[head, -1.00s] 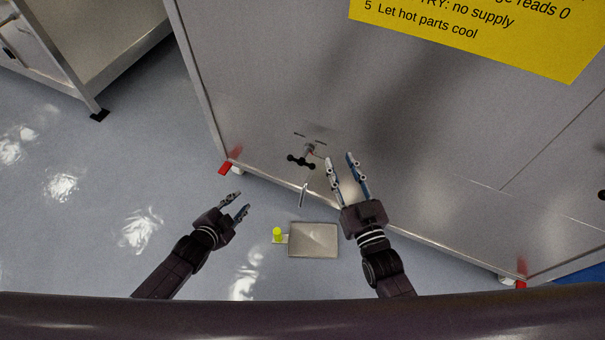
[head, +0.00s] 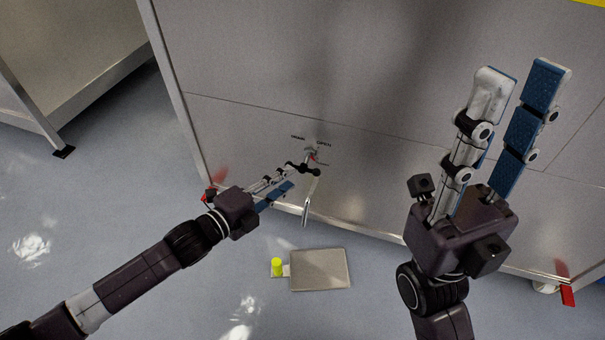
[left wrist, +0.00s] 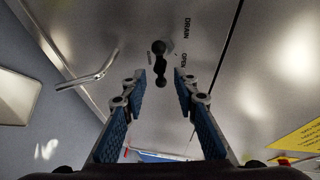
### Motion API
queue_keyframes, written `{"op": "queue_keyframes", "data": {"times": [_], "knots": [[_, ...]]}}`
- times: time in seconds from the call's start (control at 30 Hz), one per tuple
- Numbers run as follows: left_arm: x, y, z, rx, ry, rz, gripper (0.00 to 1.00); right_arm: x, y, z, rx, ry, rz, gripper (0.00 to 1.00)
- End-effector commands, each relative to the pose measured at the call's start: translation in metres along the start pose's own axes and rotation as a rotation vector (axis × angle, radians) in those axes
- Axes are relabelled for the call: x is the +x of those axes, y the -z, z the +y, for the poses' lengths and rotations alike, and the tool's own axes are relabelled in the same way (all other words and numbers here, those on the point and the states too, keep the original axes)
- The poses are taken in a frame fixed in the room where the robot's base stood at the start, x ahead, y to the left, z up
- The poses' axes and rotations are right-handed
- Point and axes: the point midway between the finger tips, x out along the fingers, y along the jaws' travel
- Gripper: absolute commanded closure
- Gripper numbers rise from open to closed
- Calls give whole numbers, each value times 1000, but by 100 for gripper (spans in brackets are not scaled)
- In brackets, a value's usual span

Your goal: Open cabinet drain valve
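The drain valve handle (head: 304,167) is a black bar with ball ends, low on the grey cabinet panel, with a bent metal drain pipe (head: 306,212) below it. In the left wrist view the handle (left wrist: 161,64) lies ahead of and between the fingertips of my left gripper (left wrist: 160,82), beside the printed words DRAIN and OPEN. My left gripper (head: 284,179) is open, its tips close to the handle; I cannot tell whether they touch it. My right gripper (head: 519,78) is open and empty, raised at the right, nearer the head camera.
A flat grey tray or plate (head: 320,270) with a yellow-green knob (head: 277,266) is on the floor below the pipe. A red tag (head: 568,290) is at the cabinet's lower right. Another cabinet (head: 80,60) stands at the left. The floor at the left is free.

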Motion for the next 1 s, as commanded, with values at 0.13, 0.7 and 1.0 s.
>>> {"op": "queue_keyframes", "data": {"times": [0.13, 0.7, 1.0], "knots": [[24, 0, 2, -2, 3, 0, 73, 1, -1, -1, -4, 11, 28, 70], [68, 0, 0, -2, -1, -2, 73, 14, 1, -3, -12, 36, 85, 70], [68, -1, 0, -3, -1, -2, 94, 14, 1, -3, -12, 36, 85, 70]]}}
